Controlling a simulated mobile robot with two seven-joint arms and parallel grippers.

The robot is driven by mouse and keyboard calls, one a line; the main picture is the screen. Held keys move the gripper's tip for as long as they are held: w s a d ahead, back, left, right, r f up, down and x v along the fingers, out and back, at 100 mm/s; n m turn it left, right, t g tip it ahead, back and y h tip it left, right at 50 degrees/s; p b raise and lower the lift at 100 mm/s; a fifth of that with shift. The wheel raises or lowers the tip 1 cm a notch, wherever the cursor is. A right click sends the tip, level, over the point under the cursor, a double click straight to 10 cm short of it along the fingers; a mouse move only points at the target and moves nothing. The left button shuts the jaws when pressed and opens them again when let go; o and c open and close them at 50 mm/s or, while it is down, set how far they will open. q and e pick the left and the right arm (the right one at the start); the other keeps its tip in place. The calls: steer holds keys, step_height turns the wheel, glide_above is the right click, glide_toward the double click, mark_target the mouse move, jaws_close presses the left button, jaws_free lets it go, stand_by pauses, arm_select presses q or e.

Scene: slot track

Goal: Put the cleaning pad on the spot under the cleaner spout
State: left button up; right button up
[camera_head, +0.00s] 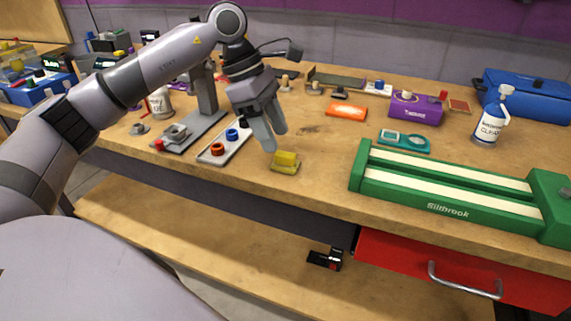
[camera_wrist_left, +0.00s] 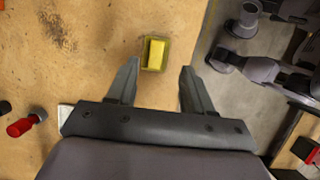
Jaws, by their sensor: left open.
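A yellow block on an olive base (camera_head: 286,160), apparently the cleaning pad, lies on the workbench near its front edge. It also shows in the left wrist view (camera_wrist_left: 154,53), just beyond the fingertips and between their lines. My left gripper (camera_head: 276,139) is open and empty, pointing down just above and to the left of the pad. Its two fingers (camera_wrist_left: 160,69) are spread apart in the wrist view. The white cleaner bottle (camera_head: 487,122) with a spout on top stands upright at the right. I cannot make out a marked spot under its spout. My right gripper is not in view.
A green slotted track (camera_head: 450,208) lies along the front right edge. A teal tool (camera_head: 404,142), an orange block (camera_head: 346,112) and a purple box (camera_head: 415,110) lie between pad and bottle. A tray with rings (camera_head: 239,139) is left of the gripper. A red drawer (camera_head: 400,258) is below.

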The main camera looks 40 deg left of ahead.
mark_target(285, 154)
arm_select(q)
steer(key=x, duration=0.4)
steer(key=shift+w+f, duration=0.3)
steer(key=shift+w, duration=0.05)
jaws_close()
steer(key=shift+r, duration=0.1)
step_height(285, 154, up, 20)
steer(key=p, duration=0.2)
steer(key=shift+p, duration=0.4)
